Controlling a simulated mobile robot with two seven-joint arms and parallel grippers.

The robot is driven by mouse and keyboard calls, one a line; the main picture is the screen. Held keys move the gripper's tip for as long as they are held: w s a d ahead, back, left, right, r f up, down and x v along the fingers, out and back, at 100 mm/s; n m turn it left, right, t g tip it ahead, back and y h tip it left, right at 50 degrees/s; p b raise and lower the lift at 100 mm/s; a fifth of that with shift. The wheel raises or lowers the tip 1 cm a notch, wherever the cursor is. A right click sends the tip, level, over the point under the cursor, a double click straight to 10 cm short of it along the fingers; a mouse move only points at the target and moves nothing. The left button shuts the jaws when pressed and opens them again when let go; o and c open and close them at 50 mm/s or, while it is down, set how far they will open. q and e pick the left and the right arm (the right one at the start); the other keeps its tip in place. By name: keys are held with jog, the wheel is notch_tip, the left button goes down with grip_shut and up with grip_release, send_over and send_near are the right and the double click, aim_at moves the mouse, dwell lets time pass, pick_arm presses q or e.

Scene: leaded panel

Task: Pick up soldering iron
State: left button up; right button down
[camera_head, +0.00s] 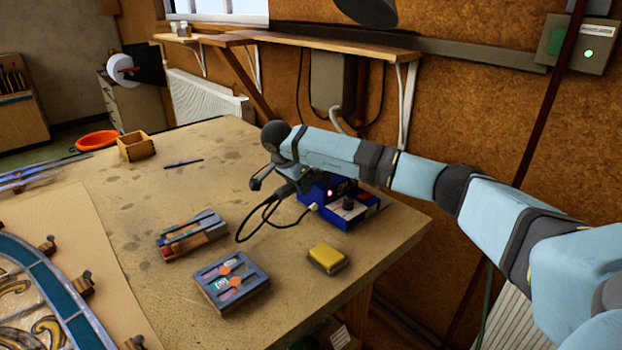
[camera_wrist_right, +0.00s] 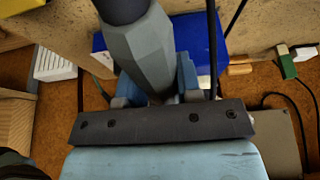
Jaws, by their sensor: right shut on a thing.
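The soldering iron shows in the right wrist view as a thick dark grey faceted handle (camera_wrist_right: 140,52). My right gripper (camera_wrist_right: 156,92) is shut on this handle, with a blue finger on each side. In the head view my right gripper (camera_head: 283,176) is over the far right part of the bench, beside the blue soldering station (camera_head: 348,203). There the iron is small, dark and partly covered by my gripper, and a black cable loops down from it. I cannot see the iron's tip clearly. My left gripper is not in view.
A yellow sponge block (camera_head: 327,258) and two grey-blue trays of small tools, one nearer (camera_head: 232,304) and one farther (camera_head: 203,250), are on the workbench (camera_head: 110,212). A wooden box (camera_head: 136,147) stands at the back left. The leaded panel (camera_head: 40,290) lies at the left.

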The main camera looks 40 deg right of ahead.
notch_tip(320, 180, up, 20)
jog(key=shift+p, duration=0.35)
jog(key=shift+f, duration=0.1)
dwell(0.5)
